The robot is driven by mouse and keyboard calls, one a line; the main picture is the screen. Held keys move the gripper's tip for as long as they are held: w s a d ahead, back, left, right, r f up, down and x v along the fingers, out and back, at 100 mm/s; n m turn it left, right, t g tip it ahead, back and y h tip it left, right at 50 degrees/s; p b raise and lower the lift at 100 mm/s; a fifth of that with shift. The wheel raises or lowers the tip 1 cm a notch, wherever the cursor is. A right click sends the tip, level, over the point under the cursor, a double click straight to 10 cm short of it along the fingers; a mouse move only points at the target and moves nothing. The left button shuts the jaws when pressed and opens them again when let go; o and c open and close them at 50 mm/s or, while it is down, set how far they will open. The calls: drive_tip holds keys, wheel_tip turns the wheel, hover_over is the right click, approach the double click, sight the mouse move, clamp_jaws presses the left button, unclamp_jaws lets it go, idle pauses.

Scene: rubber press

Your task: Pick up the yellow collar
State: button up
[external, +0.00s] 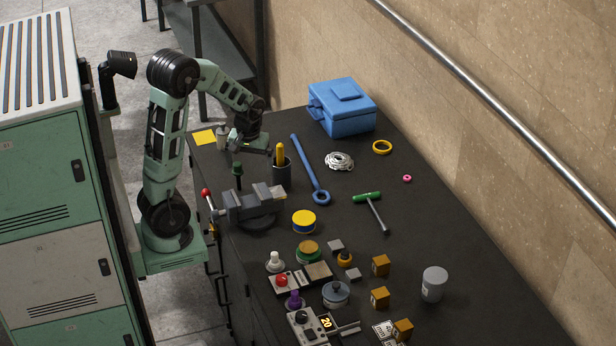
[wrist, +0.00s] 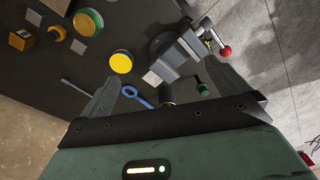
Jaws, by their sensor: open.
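A plain yellow ring (external: 382,147), which looks like the yellow collar, lies flat on the dark bench in the external view, right of the blue toolbox. I do not see it in the wrist view. My gripper (external: 262,149) is above the bench's far left part, beside the dark cup and well left of the ring. Its two fingers are spread and empty in the wrist view (wrist: 163,78).
A dark cup (external: 282,175) with a yellow-handled tool and a vise (external: 252,202) stand close to my gripper. Bare bench surrounds the ring.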

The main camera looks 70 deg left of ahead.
drive_tip(key=s+f+m+b, duration=0.1)
drive_tip(key=s+f, duration=0.1)
drive_tip(key=s, duration=0.2)
drive_tip(key=s+f+m+b, duration=0.1)
drive_tip(key=s+f, duration=0.1)
drive_tip(key=s, duration=0.2)
drive_tip(key=s+a+f+m+b, duration=0.1)
drive_tip(key=s+f, duration=0.1)
drive_tip(key=s, duration=0.2)
drive_tip(key=shift+b, duration=0.4)
drive_tip(key=c, duration=0.4)
drive_tip(key=shift+s+m, duration=0.25)
drive_tip(key=shift+m, duration=0.05)
drive_tip(key=c, duration=0.7)
drive_tip(key=shift+w, duration=0.1)
